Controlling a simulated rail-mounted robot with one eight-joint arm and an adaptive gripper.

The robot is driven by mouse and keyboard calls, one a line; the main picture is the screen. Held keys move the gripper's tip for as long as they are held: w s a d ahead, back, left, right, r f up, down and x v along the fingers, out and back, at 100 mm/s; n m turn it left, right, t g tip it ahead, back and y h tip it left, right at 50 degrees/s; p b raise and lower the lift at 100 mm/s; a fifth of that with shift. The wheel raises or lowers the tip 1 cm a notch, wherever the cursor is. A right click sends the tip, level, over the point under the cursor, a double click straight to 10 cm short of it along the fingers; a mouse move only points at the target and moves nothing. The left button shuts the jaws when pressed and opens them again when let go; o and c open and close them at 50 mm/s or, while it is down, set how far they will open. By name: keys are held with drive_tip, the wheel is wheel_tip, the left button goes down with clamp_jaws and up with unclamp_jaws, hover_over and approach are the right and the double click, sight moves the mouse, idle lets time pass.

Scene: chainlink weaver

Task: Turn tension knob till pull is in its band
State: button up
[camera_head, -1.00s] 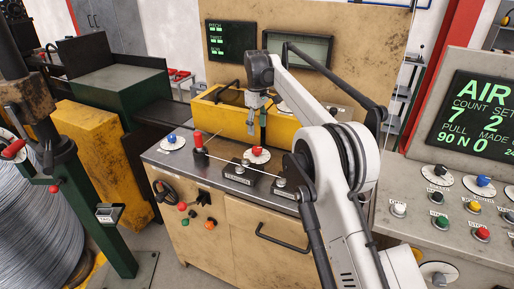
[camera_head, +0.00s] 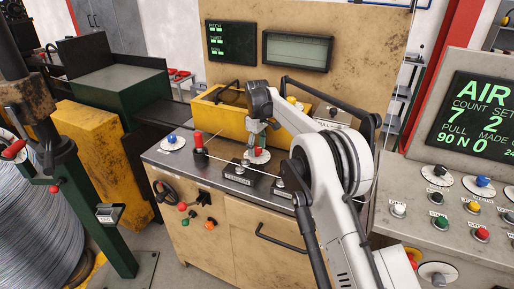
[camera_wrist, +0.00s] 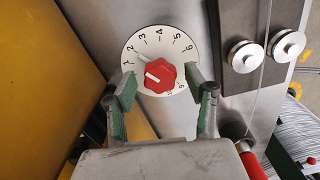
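The tension knob (camera_wrist: 160,76) is red with a white mark and sits on a white dial (camera_wrist: 147,38) numbered around its rim. The white mark points left, toward the low numbers. My gripper (camera_wrist: 160,86) is open, with one green-padded finger on each side of the knob, over the dial's edges. A gap shows between each finger and the knob. In the head view my gripper (camera_head: 258,143) points down over the white dial (camera_head: 258,157), and the knob is mostly hidden there. The display panel (camera_head: 478,112) reads pull 90 N.
A wire runs past a red post (camera_head: 198,140) and rollers on black blocks (camera_head: 239,172) close to the dial. Two rollers (camera_wrist: 246,56) stand right of the dial in the wrist view. A yellow housing (camera_head: 222,112) rises behind. Another dial with a blue knob (camera_head: 172,140) is at left.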

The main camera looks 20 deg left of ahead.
sight(257, 148)
drive_tip(key=c, duration=1.1)
drive_tip(key=shift+f+m+b, duration=0.1)
drive_tip(key=shift+m+b, duration=0.55)
drive_tip(key=shift+m, duration=0.35)
drive_tip(key=shift+m+b, duration=0.5)
drive_tip(key=shift+m, duration=1.3)
drive_tip(key=o, duration=1.2)
drive_tip(key=shift+r, duration=0.2)
wheel_tip(257, 148, up, 12)
drive_tip(key=shift+f, duration=0.1)
